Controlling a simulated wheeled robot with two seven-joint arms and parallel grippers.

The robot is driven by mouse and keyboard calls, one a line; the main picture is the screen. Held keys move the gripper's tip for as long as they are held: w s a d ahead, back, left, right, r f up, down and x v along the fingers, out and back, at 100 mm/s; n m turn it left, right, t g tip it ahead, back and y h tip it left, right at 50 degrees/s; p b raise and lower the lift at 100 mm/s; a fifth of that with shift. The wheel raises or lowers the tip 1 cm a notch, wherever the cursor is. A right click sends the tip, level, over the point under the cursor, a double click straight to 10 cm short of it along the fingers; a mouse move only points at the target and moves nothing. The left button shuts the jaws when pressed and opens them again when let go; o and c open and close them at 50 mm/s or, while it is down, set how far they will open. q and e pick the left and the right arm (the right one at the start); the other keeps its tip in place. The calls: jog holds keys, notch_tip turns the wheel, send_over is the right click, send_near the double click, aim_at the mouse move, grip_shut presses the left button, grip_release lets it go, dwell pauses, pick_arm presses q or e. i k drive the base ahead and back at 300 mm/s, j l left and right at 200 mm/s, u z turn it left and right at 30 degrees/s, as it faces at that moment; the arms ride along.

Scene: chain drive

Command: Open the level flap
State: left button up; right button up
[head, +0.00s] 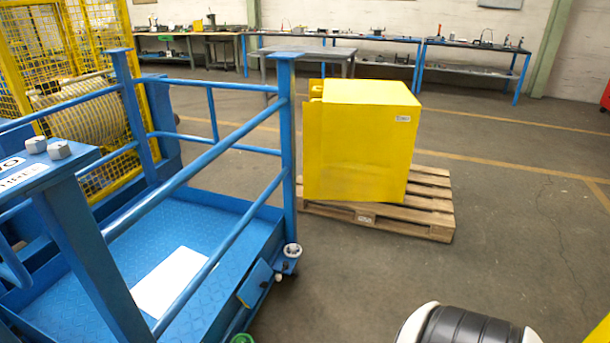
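I cannot tell for sure which part is the level flap. A small blue hinged-looking plate (255,283) sits on the side of the blue platform (215,285), near its front right corner post. It looks closed against the side, but it is small and I cannot be certain. A white and grey round fitting (292,250) stands at the foot of that post. Neither of my grippers shows in the head view. A black and white rounded part at the bottom edge is probably my own arm.
Blue railings (215,153) surround the platform. A yellow box-shaped housing (362,140) stands on a wooden pallet (432,218) to the right. Yellow mesh fencing (62,40) is at the left. Workbenches (470,45) line the back wall.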

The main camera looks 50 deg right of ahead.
aim_at(254, 286)
jog(key=z, duration=1.25)
